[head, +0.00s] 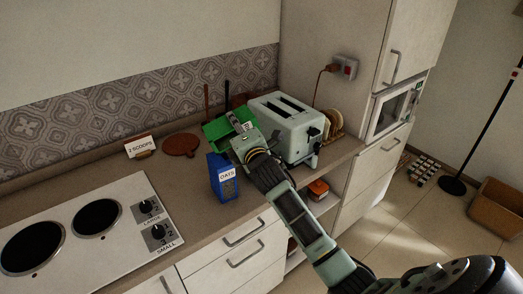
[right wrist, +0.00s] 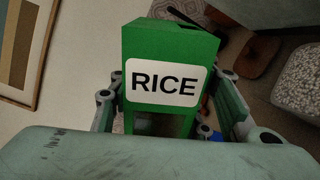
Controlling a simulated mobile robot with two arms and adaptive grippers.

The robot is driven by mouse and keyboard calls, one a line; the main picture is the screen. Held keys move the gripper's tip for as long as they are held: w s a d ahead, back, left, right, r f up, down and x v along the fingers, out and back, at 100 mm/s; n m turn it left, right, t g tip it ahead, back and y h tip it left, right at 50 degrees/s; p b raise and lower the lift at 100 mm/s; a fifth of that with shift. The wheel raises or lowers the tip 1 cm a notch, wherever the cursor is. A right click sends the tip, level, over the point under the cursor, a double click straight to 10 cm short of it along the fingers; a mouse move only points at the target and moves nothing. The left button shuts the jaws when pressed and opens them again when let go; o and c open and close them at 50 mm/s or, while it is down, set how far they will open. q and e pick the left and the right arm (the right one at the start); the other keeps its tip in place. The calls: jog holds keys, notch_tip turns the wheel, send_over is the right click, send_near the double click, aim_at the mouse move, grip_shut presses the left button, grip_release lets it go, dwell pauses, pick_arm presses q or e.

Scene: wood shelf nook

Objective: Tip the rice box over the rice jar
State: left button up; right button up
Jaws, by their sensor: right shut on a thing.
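The green rice box (head: 216,128) is held above the back of the counter, left of the toaster, and looks tilted. In the right wrist view the rice box (right wrist: 170,45) fills the middle, its white RICE label facing the camera. My right gripper (head: 240,126) is shut on it, with a finger on each side in the right wrist view (right wrist: 170,80). I cannot make out the rice jar; the box and my arm cover part of the counter there. My left gripper is not in view.
A blue oats box (head: 223,180) stands near the counter's front edge, below the rice box. A toaster (head: 290,127) is close on the right. A round brown lid or board (head: 181,145) and a "2 SCOOPS" card (head: 140,146) lie left. The hob (head: 95,228) is farther left.

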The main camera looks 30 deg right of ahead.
aim_at(228, 122)
jog(key=shift+a+r+n, duration=0.1)
jog(key=shift+r+n, duration=0.25)
jog(key=shift+n, duration=0.35)
jog(key=r+n+p, duration=0.1)
jog(key=n+p, duration=0.1)
jog(key=d+r+n+p, duration=0.1)
jog(key=n+p, duration=0.1)
jog(key=shift+s+d, duration=0.15)
jog(key=shift+d, duration=0.05)
jog(key=n+p, duration=0.1)
jog(key=a+n+p, duration=0.1)
jog(key=n, duration=0.1)
jog(key=a+r+n+p, duration=0.1)
jog(key=n+p, duration=0.1)
jog(key=shift+w, duration=0.25)
jog(key=shift+w+a+f+n+p, duration=0.1)
jog(key=shift+a+n+p, duration=0.2)
jog(key=shift+n, duration=0.25)
jog(key=shift+a+f+n+p, duration=0.15)
jog(key=shift+n+p, duration=0.15)
jog(key=shift+n, duration=0.25)
jog(key=shift+a+f+n, duration=0.3)
jog(key=shift+n, duration=0.5)
